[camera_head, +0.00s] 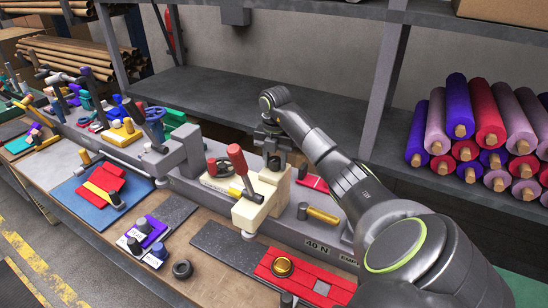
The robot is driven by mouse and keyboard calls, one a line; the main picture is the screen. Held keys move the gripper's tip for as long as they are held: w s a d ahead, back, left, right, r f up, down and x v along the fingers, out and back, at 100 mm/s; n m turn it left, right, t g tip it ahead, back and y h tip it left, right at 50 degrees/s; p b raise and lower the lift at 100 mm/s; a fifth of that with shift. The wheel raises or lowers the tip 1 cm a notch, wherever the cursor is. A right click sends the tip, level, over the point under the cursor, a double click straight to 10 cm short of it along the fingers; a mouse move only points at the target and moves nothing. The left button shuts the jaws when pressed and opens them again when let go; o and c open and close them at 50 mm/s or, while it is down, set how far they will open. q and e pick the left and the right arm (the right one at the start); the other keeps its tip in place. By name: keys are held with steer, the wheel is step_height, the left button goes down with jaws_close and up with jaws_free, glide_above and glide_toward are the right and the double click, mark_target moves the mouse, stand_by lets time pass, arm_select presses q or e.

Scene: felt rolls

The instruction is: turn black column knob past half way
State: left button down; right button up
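My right gripper (274,156) points down at the back of the pale cream block (263,205), above or on a dark knob-like part (274,165). That part is small and mostly hidden, so I cannot tell if it is the black column knob or whether the fingers touch it. Whether the fingers are open or shut is unclear. A short dark knob (302,210) stands on the grey rail to the right of the block. My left gripper is not in view.
A red-handled tool (237,160) stands upright on the block, close left of my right gripper. A yellow hammer-like tool (322,214) lies to the right. A red panel with a brass knob (283,265) lies in front. Felt rolls (487,115) fill the right shelf; the back shelf (240,95) is clear.

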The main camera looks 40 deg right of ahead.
steer(key=c, duration=0.3)
steer(key=m+p, duration=0.1)
steer(key=m, duration=0.1)
steer(key=shift+r+m, duration=0.1)
steer(key=shift+m, duration=0.2)
steer(key=m+p, duration=0.1)
steer(key=m, duration=0.3)
steer(key=shift+p, duration=0.4)
steer(key=shift+f, duration=0.2)
steer(key=shift+m, duration=0.3)
steer(key=shift+m, duration=0.9)
steer(key=m, duration=0.5)
steer(key=shift+s+f, duration=0.1)
